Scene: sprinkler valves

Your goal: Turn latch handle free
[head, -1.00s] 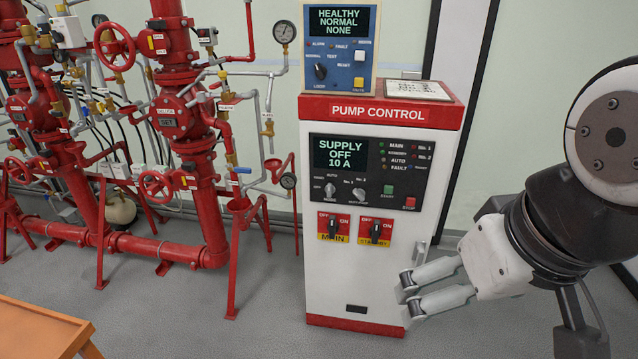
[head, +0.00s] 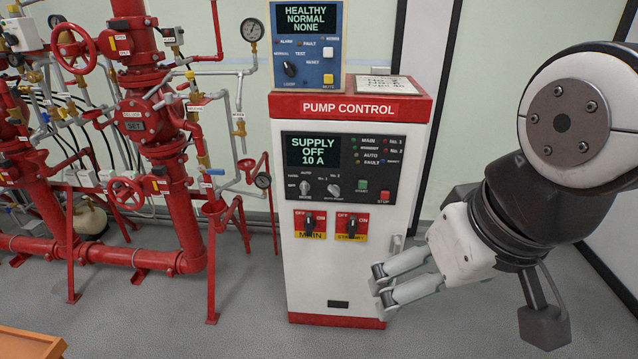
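A small grey latch handle (head: 396,246) sticks out at the lower right edge of the white and red pump control cabinet (head: 318,268). My gripper (head: 383,290) is in front of the cabinet's lower right edge, below the handle in the picture. Its two grey fingers point left with a gap between them, and nothing shows in the gap. The upper finger is close under the handle in the picture. I cannot tell whether it touches the handle or the cabinet.
Two red and yellow switches, main (head: 310,224) and standby (head: 351,226), are on the cabinet front. Red valve pipework (head: 150,130) stands at the left. An orange table corner (head: 28,343) shows at the lower left. Grey floor (head: 250,285) lies between.

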